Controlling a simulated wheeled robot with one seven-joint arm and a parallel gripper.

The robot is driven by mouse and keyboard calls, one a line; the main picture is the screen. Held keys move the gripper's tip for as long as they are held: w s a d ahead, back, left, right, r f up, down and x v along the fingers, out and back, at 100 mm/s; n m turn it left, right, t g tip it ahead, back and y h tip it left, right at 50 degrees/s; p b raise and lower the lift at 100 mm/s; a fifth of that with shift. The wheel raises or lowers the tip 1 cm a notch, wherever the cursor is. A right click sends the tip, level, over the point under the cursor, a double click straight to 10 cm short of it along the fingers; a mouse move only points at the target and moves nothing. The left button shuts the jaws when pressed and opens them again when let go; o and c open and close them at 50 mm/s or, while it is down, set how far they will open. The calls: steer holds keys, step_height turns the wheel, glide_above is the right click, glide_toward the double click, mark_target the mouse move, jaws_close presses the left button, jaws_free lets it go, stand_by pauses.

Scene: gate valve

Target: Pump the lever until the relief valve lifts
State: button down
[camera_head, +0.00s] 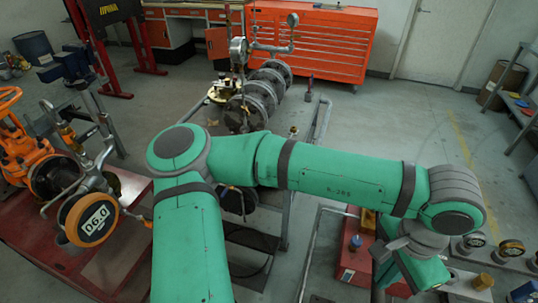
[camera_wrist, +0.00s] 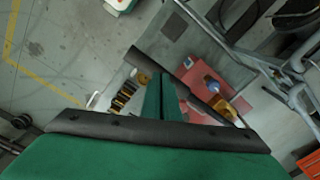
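A red hand pump unit with yellow parts (camera_head: 352,250) stands low at the lower right of the head view, partly behind my arm. In the wrist view the red unit (camera_wrist: 213,82) lies to the right of my fingers. A dark diagonal bar (camera_wrist: 205,97), perhaps the pump lever, runs past the fingertips. My gripper (camera_wrist: 162,80) points down with its green fingers close together, a thin dark slit between them. I see nothing clearly held. Whether the fingertips touch the bar cannot be told. I cannot pick out the relief valve with certainty.
Round gauges (camera_head: 511,248) and brass fittings lie on a bench at the lower right. Flanged pipework with a gauge (camera_head: 239,50) stands behind my arm. An orange valve (camera_head: 25,150) sits on a red table at left. A red tool cabinet (camera_head: 325,45) is at the back.

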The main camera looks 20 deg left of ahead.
step_height(320, 180, down, 8)
steer(key=shift+s, duration=0.15)
stand_by(0.4)
steer(key=shift+r, duration=0.1)
step_height(320, 180, up, 11)
steer(key=shift+d+r, duration=0.1)
steer(key=shift+a+r, duration=0.2)
steer(key=shift+r, duration=0.25)
